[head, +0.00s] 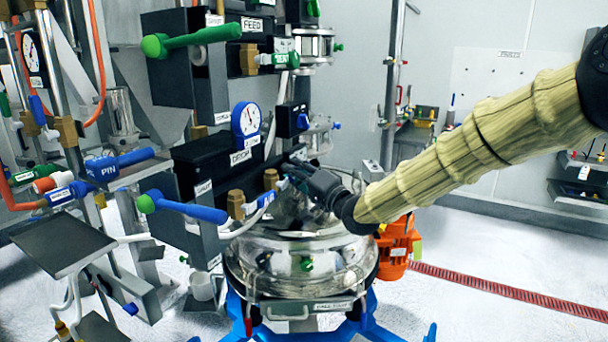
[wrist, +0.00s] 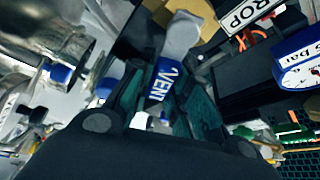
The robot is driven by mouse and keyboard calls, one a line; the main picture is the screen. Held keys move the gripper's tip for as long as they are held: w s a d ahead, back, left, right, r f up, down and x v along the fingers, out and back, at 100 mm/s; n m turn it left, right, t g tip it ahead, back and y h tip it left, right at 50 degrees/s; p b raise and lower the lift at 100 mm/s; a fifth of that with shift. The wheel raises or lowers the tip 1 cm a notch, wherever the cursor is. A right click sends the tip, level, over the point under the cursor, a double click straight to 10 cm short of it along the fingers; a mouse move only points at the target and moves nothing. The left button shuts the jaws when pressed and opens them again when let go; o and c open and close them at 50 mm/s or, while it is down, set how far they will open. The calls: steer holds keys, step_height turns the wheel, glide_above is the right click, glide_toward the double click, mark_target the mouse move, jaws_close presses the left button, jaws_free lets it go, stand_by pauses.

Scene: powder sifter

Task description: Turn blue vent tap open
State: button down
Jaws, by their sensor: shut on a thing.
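The blue vent tap (wrist: 161,84) has a blue sleeve with a white VENT label on a grey lever, in the middle of the wrist view. My gripper (wrist: 160,95) has its dark green fingers on both sides of the blue sleeve, shut on it. The lever's upper end meets a brass valve body (wrist: 197,14). In the head view my gripper (head: 304,183) is at the brass valve body (head: 271,179) above the steel vessel. There the black gripper hides most of the tap, and its label cannot be read.
A blue-rimmed gauge (head: 246,119) stands above left of my gripper. A large blue lever with a green knob (head: 182,207) sticks out at the left. The steel sifter vessel (head: 300,268) is below. An orange motor (head: 399,242) is at the right, with open floor beyond.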

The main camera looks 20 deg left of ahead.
steer(key=c, duration=1.3)
jaws_free()
steer(key=shift+d, duration=0.15)
steer(key=v, duration=1.1)
steer(key=shift+s+d, duration=0.25)
steer(key=shift+d, duration=0.05)
